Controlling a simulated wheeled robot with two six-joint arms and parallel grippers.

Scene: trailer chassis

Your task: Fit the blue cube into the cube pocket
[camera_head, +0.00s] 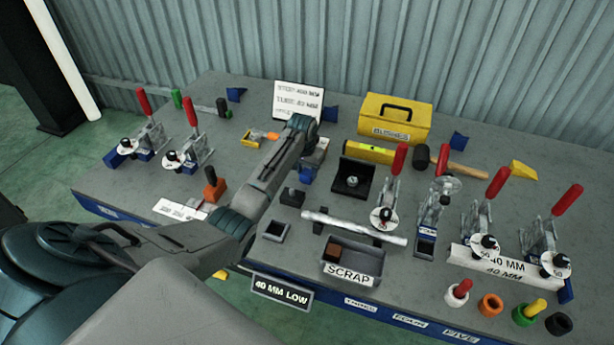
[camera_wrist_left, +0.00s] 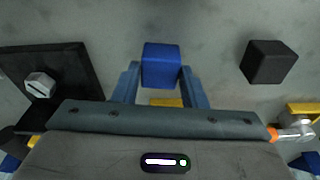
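The blue cube (camera_head: 307,175) is near the middle of the bench, just below my left gripper (camera_head: 311,160). In the left wrist view the blue cube (camera_wrist_left: 160,66) sits between the two fingertips of my left gripper (camera_wrist_left: 161,76). The fingers lie against both its sides, with no clear gap. Whether the cube touches the bench is hard to tell. A small grey square open-topped pocket (camera_head: 277,231) stands near the bench's front edge and looks empty. My right gripper is in neither view.
A black block (camera_head: 292,197) lies between cube and pocket; it also shows in the wrist view (camera_wrist_left: 269,62). A black tray with a bolt (camera_head: 352,180) is to the right. A silver bar (camera_head: 355,228) and the scrap bin (camera_head: 353,262) stand right of the pocket. Toggle clamps (camera_head: 388,195) stand further right.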

